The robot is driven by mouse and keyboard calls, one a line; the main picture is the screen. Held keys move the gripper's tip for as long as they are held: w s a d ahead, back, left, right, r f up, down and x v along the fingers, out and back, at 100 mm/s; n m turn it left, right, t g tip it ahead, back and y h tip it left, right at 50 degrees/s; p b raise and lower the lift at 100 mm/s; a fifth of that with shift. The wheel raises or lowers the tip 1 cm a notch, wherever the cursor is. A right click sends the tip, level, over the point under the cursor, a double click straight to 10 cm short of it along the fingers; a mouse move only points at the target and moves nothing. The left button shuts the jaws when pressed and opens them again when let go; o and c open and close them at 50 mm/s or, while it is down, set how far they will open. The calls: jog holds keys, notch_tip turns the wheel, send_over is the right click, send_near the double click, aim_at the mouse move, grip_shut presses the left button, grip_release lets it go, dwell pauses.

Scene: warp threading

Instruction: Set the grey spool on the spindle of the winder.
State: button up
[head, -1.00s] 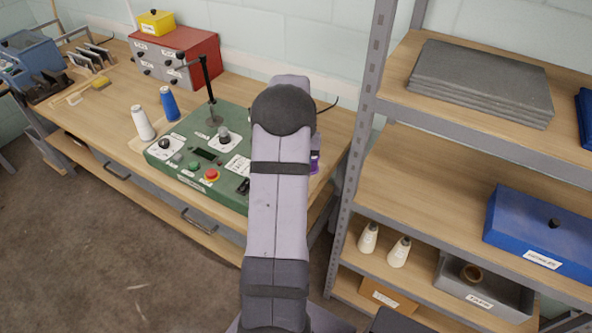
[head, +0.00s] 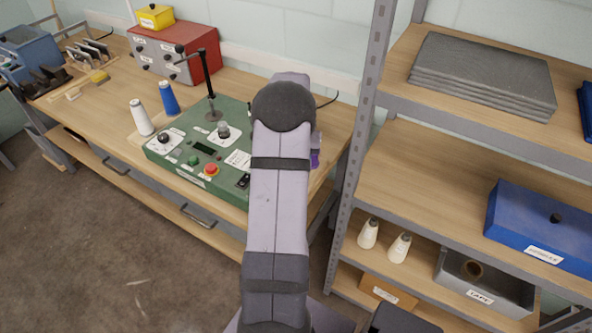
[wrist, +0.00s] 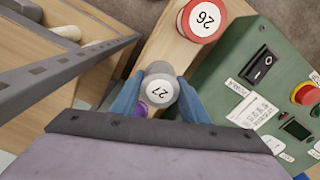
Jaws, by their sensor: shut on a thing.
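The grey spool (wrist: 159,90), with a white top marked 27, is between the blue fingers of my gripper (wrist: 160,82) in the wrist view. The fingers are shut on it from both sides. Whether its base touches the wooden board below cannot be told. The green winder (head: 188,165) stands on the bench in the head view, left of my arm. A short grey spindle (head: 223,130) rises from a white plate on its top. My arm hides my gripper and the spool in the head view. The winder also shows at the right of the wrist view (wrist: 225,75).
A red spool (wrist: 203,19) marked 26 stands on the wooden board (wrist: 168,48) near the grey one. A purple thing (wrist: 143,106) shows beside the left finger. A black post (head: 208,80) rises behind the spindle. White (head: 141,117) and blue (head: 168,101) cones stand left. A shelf upright (head: 365,120) is right.

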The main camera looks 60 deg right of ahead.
jog(key=shift+f+b, duration=0.3)
jog(key=shift+f, duration=0.35)
jog(key=o, duration=1)
jog(key=shift+c, duration=0.2)
jog(key=shift+r, duration=0.1)
jog(key=shift+r+b, duration=1.05)
jog(key=shift+r, duration=2.55)
